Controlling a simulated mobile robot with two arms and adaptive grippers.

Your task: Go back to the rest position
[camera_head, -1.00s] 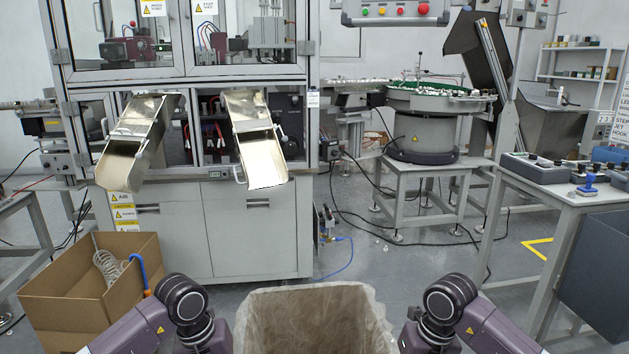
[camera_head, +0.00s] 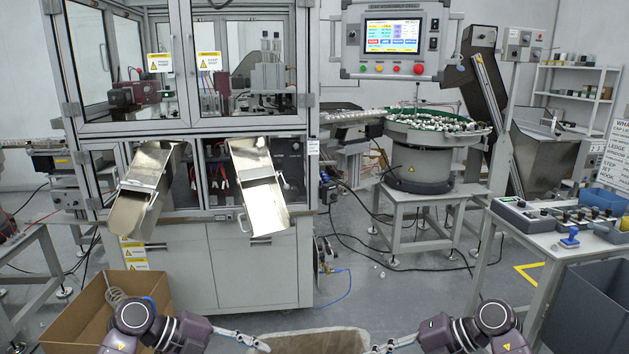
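My two purple-and-black arms show only at the bottom edge of the head view, one at the lower left and one at the lower right. Their links point inward toward the middle. Between the arms is the rim of a lined bin (camera_head: 312,341), mostly cut off by the bottom edge.
The assembly machine (camera_head: 255,262) stands ahead with two metal chutes (camera_head: 147,190) (camera_head: 259,185). A cardboard box (camera_head: 75,322) is at the lower left. A bowl feeder (camera_head: 420,165) stands behind right. A table with control boxes (camera_head: 525,217) and a blue-handled stamp (camera_head: 569,238) is at right.

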